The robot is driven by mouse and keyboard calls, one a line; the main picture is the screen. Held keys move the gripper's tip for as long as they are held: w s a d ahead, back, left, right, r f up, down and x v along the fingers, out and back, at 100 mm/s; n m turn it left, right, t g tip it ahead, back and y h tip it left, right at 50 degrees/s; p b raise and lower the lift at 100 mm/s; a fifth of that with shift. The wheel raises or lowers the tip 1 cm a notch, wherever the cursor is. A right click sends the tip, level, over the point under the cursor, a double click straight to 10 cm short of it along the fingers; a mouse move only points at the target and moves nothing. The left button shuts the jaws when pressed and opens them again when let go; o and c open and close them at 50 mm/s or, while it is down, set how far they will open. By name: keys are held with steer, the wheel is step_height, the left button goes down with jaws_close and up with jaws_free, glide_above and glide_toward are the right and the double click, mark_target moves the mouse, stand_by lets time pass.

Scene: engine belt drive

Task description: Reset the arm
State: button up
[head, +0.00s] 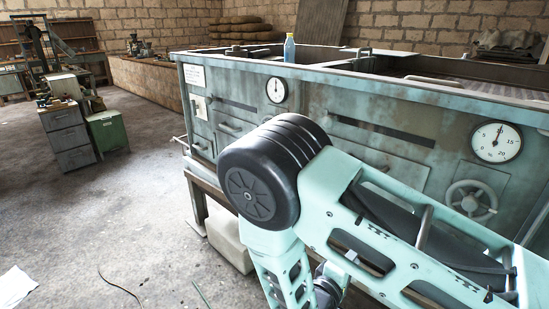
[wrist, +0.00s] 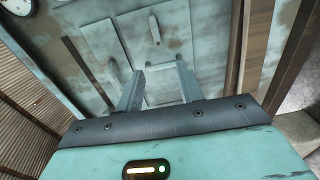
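My gripper (wrist: 158,82) shows at the middle of the wrist view. Its two grey fingers stand apart with nothing between them, so it is open and empty. Beyond the fingers is the worn teal panel of a large machine (wrist: 120,45); I cannot tell the exact gap to it. In the head view my teal arm with its black round joint is bent in front of the same machine (head: 360,100). The gripper itself does not show clearly there.
The machine carries gauges (head: 496,142) and a handwheel (head: 472,200). A bottle (head: 289,48) stands on its top edge. A pale box (head: 229,240) is beneath it. Grey drawers (head: 66,138) and a green cabinet (head: 107,131) stand left. The floor (head: 110,215) between is mostly clear.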

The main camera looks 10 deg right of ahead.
steer(key=w+a+r+m+g+y+p, duration=0.2)
steer(key=w+a+r+y+p, duration=0.1)
steer(key=a+y, duration=0.65)
steer(key=s+a+r+g+y+p, duration=0.3)
steer(key=s+a+r+y, duration=0.25)
steer(key=a+r, duration=0.4)
steer(key=s+a+r+n+g+y+p, duration=0.1)
steer(key=s+r+g+y+p, duration=0.25)
steer(key=s+r, duration=0.65)
steer(key=s+d+r+n+g+h+p, duration=0.1)
steer(key=s+d+r+h, duration=0.3)
steer(key=s+d, duration=0.4)
steer(key=shift+s+d+r+g, duration=0.25)
steer(key=shift+r+g, duration=0.4)
steer(key=shift+r, duration=0.25)
